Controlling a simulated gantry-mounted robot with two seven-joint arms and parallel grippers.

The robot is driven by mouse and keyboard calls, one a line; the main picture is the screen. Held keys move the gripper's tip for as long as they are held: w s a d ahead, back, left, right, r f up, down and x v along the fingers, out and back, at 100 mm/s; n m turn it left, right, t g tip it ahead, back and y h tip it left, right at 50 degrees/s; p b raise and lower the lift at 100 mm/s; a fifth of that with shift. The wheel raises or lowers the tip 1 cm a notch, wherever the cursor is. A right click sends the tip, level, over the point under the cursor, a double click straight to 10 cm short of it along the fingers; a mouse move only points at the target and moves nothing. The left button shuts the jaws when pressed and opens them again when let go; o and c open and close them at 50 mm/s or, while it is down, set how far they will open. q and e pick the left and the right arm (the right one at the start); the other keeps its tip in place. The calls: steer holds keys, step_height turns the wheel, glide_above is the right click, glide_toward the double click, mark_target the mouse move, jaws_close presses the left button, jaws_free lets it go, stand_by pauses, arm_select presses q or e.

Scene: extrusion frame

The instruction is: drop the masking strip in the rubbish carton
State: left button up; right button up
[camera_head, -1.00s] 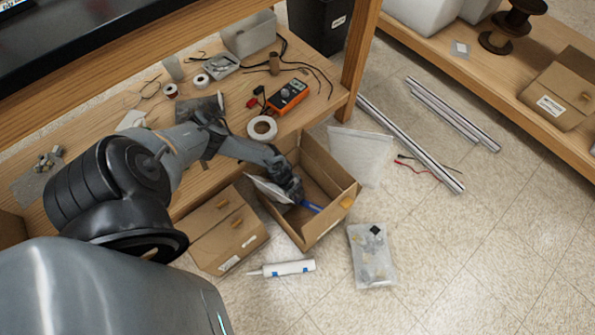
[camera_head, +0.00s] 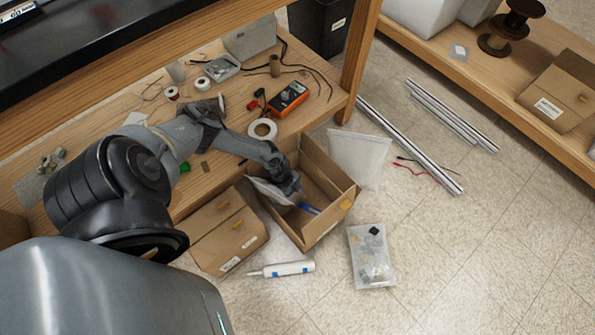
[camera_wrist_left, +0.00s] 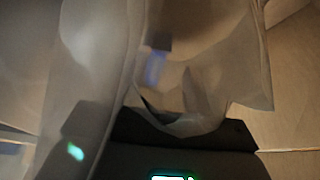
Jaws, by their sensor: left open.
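The rubbish carton (camera_head: 326,219) is an open brown box on the floor beside the wooden bench. My left gripper (camera_head: 291,196) reaches down into it and is open. A blue strip (camera_head: 309,208), which looks like the masking strip, shows inside the carton just beyond the fingers. I cannot tell whether it touches them. A pale translucent sheet or bag (camera_head: 266,191) lies in the carton on the left of the gripper. In the left wrist view, translucent film (camera_wrist_left: 195,75) fills the middle, with a blurred blue patch (camera_wrist_left: 155,68) behind it. My right gripper is not in view.
A closed brown carton (camera_head: 228,238) stands left of the rubbish carton. A white tube (camera_head: 288,269) and a clear bag of parts (camera_head: 371,258) lie on the floor in front. A clear bag (camera_head: 358,157) and metal extrusions (camera_head: 410,145) lie to the right. Floor at lower right is clear.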

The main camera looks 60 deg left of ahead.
arm_select(q)
steer(key=p+v, duration=0.3)
steer(key=v, duration=0.2)
steer(key=shift+a+r, duration=0.1)
steer(key=shift+r, duration=0.2)
